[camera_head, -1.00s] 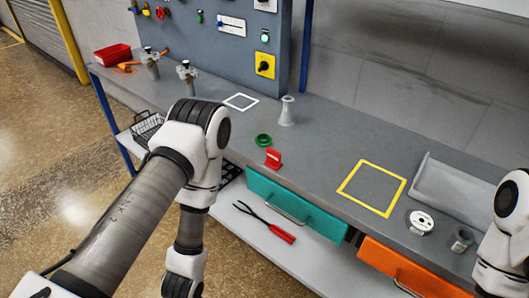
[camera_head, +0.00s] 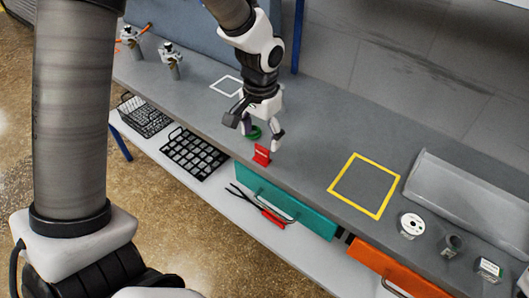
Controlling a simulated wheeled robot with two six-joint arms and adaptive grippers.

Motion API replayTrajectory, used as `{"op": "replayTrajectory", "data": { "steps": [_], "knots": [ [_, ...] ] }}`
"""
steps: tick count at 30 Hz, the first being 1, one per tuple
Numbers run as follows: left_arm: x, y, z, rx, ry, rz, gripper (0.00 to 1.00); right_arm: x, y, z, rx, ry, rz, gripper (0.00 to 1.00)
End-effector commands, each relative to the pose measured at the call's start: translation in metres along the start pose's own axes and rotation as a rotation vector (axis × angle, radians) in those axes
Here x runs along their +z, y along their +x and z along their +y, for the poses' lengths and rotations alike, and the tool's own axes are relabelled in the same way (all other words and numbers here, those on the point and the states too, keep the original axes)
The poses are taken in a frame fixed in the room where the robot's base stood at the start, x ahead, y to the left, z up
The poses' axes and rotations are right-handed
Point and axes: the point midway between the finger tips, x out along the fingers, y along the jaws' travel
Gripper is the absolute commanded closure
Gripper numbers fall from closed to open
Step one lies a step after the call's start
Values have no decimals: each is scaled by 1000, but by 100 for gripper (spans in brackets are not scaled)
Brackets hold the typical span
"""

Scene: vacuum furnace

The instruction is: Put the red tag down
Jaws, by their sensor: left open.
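The red tag (camera_head: 262,155) stands upright on the grey bench (camera_head: 310,150), close to its front edge above the teal drawer. My left gripper (camera_head: 263,139) points down over the bench just behind the tag. Its fingers are apart, and one fingertip is close to the tag's right side; I cannot tell whether they touch. A green ring (camera_head: 254,133) lies on the bench behind the tag, partly hidden by a finger. My right gripper is out of view.
A yellow square outline (camera_head: 336,187) lies on the bench to the right, with a white spool (camera_head: 411,225) and grey tray (camera_head: 463,205) beyond. A white outline (camera_head: 214,86) and two metal fittings (camera_head: 171,61) are to the left. Red-handled tongs (camera_head: 271,217) lie on the lower shelf.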

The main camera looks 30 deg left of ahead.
Motion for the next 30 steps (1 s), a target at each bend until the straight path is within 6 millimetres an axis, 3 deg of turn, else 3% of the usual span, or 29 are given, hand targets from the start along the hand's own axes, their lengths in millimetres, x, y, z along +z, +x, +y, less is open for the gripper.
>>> {"op": "replayTrajectory", "data": {
  "steps": [7, 14, 15, 19, 30],
  "knots": [
    [-1, 43, 1, 1, 0, -4, 25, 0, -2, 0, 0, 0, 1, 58],
    [-2, 49, 1, 1, 0, -1, 25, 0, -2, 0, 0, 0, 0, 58],
    [-2, 49, 1, 1, 0, -1, 29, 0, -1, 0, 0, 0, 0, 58],
    [-2, 48, 1, 1, 0, -1, 72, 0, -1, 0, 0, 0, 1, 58],
    [-2, 48, 1, 1, 0, -1, 77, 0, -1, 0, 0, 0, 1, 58]
  ]
}}
